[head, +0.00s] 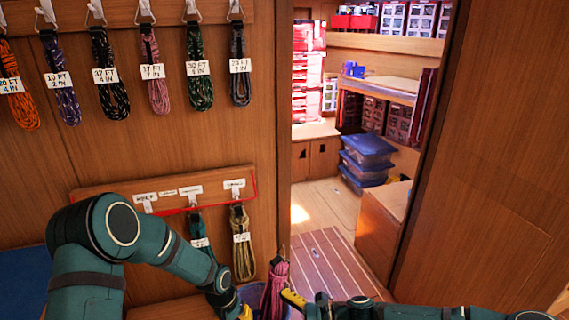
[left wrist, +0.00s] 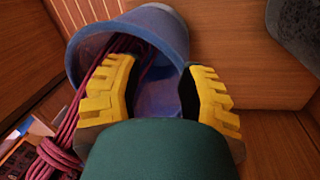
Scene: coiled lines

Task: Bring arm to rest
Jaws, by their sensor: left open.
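My left arm reaches down from the left in the head view, and its yellow-tipped gripper (head: 246,312) is at the bottom edge, beside a blue bucket (head: 254,292). In the left wrist view the left gripper (left wrist: 160,72) is open, its two yellow fingers apart in front of the bucket (left wrist: 172,32), with nothing seen between them. A pink-red coiled line (head: 274,284) stands up out of the bucket; its strands (left wrist: 75,120) hang over the rim. My right gripper (head: 293,298) comes in from the right, a yellow finger close to the coil; its opening is unclear.
Several labelled coils (head: 155,75) hang on hooks along the upper wall. A lower hook board (head: 165,200) holds a teal coil (head: 198,235) and an olive coil (head: 243,250) near my left arm. A doorway opens onto clear floor (head: 325,255) and stacked blue-lidded boxes (head: 366,160).

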